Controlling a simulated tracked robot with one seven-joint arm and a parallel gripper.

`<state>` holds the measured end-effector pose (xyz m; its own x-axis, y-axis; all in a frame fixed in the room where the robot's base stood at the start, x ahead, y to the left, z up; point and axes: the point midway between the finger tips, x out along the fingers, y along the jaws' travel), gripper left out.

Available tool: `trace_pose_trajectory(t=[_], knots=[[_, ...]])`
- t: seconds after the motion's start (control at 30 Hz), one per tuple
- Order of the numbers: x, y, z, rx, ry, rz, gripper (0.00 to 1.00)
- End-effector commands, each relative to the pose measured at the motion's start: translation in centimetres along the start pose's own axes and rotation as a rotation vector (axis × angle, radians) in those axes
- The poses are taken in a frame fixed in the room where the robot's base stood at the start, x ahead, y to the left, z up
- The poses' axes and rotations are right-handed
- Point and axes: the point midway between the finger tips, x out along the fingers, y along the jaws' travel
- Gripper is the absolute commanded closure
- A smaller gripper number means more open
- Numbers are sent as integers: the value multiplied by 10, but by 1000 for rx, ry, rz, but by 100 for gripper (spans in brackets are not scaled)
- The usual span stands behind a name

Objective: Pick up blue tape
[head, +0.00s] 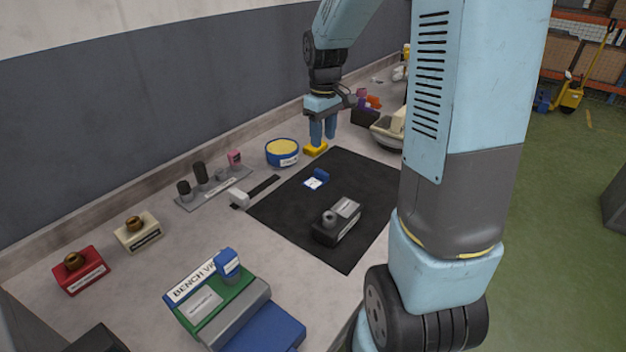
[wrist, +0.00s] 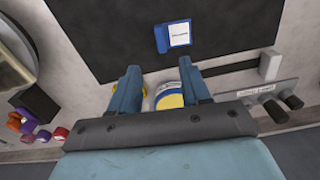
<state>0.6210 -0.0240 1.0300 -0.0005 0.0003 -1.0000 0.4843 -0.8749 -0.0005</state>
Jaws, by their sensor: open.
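A round blue piece with a yellow top and a white label (head: 282,153) stands on the bench beside the black mat; it looks like a tape roll or a tin. A small blue item with a white card (head: 320,177) lies on the mat. I cannot tell for sure which is the blue tape. My gripper (head: 322,139) is open, pointing down near a yellow block (head: 315,150), right of the round piece. In the wrist view the round piece (wrist: 170,98) shows between my fingers (wrist: 159,68), partly hidden. The blue item (wrist: 162,38) lies beyond the fingertips.
A grey and black device (head: 338,222) sits on the black mat (head: 290,215). A bench vise (head: 262,325), a grey rack of dark pegs (head: 214,188), and red (head: 82,272) and cream (head: 140,234) blocks stand nearer. The wall runs behind. Much of the mat is clear.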

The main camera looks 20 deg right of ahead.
Motion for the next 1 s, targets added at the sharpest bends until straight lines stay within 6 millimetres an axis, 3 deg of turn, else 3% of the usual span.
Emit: trace_pose_trajectory(t=[0.3, 0.57, 0.8, 1.0], knots=[[51, 0, 0, 0, -2, -1, 53], [66, -1, -1, 0, -1, -1, 53], [97, -3, -4, 0, -4, -2, 53], [112, -2, -4, -1, -1, 0, 53]])
